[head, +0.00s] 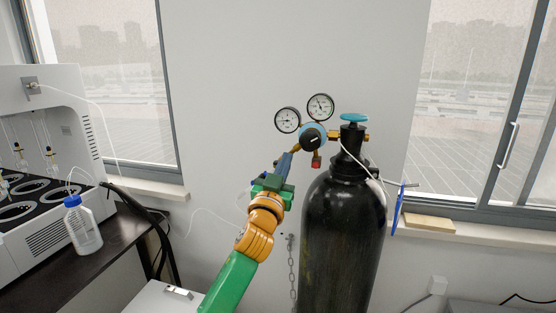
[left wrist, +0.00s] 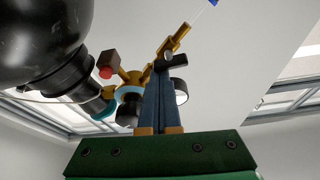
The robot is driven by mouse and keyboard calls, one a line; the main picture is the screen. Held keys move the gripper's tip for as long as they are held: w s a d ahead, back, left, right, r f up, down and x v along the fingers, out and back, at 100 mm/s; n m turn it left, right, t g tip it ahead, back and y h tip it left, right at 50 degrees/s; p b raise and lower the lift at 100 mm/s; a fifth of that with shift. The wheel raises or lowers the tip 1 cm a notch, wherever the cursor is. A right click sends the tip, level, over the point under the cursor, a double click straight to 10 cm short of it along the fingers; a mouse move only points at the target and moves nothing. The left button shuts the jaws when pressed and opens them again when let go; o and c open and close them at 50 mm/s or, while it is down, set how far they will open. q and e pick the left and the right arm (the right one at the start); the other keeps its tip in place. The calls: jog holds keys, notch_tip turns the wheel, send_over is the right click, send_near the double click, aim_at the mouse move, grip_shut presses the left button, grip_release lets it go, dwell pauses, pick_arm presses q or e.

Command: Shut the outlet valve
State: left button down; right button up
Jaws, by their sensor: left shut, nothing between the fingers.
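The brass outlet fitting (head: 294,151) sticks out down-left from the gas regulator (head: 312,130). In the left wrist view the brass outlet (left wrist: 174,42) ends in a blue tip, and a small black valve handle (left wrist: 174,60) sits on it. My left gripper (head: 287,158) is shut and empty, its fingertips close to this outlet. In the left wrist view the fingertips (left wrist: 160,66) overlap the edge of the black handle; I cannot tell whether they touch it. In the head view the fingers partly hide the outlet. My right gripper is not in view.
The tall black gas cylinder (head: 342,230) with its blue handwheel (head: 354,117) stands right of my left arm. Two round gauges (head: 288,120) (head: 320,107) top the regulator. A white distiller (head: 50,110) and a blue-capped bottle (head: 83,228) stand on the left bench.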

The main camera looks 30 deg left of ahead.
pick_arm(q)
jog(key=shift+m, duration=0.4)
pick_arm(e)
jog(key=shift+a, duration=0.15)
pick_arm(q)
jog(key=shift+f, duration=0.25)
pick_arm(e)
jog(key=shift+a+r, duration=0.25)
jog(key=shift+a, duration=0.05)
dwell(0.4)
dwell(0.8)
